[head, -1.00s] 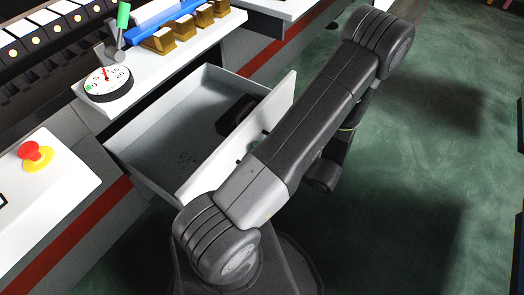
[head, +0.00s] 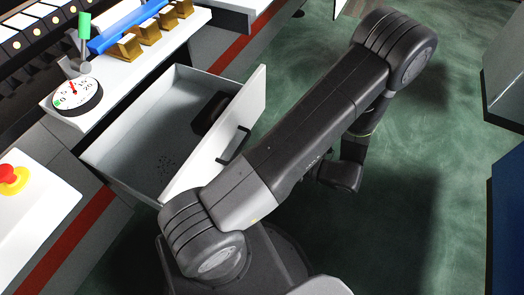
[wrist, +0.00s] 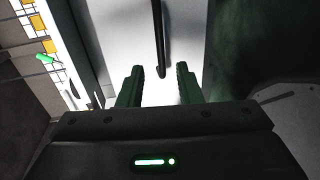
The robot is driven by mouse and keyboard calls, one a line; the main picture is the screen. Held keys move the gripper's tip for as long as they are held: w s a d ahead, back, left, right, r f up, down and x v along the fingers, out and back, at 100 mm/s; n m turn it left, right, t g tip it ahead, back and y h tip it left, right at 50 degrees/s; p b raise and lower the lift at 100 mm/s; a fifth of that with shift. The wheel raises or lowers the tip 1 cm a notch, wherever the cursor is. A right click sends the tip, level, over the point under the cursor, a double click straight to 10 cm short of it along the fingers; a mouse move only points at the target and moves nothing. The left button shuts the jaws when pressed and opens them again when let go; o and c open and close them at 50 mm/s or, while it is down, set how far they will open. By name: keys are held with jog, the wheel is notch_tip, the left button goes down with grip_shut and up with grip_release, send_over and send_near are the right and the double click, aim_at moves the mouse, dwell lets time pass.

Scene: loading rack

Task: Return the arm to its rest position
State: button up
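My arm reaches across the head view from the lower middle to the upper right, bent at the elbow, with its far links hanging down over the floor. My gripper's fingers are hidden behind the arm in the head view. In the wrist view my gripper (wrist: 158,88) shows two dark green fingers standing apart with nothing between them. Beyond them is the white drawer front with its dark bar handle (wrist: 161,40). The fingers look apart from the handle.
The drawer (head: 120,160) stands open beside my arm, with a dark block (head: 210,112) and small specks inside. A dial (head: 78,96), a red button (head: 12,178) and brass blocks (head: 130,46) are on the bench. Green floor (head: 400,200) is clear at right; a blue cabinet (head: 507,225) stands at the right edge.

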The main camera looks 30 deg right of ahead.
aim_at(240, 148)
jog(key=shift+s+d+r, duration=0.1)
jog(key=shift+s+d, duration=0.25)
jog(key=shift+s, duration=0.15)
jog(key=b+x, duration=0.2)
jog(key=x, duration=1.2)
jog(key=shift+a, duration=0.1)
jog(key=shift+s, duration=0.1)
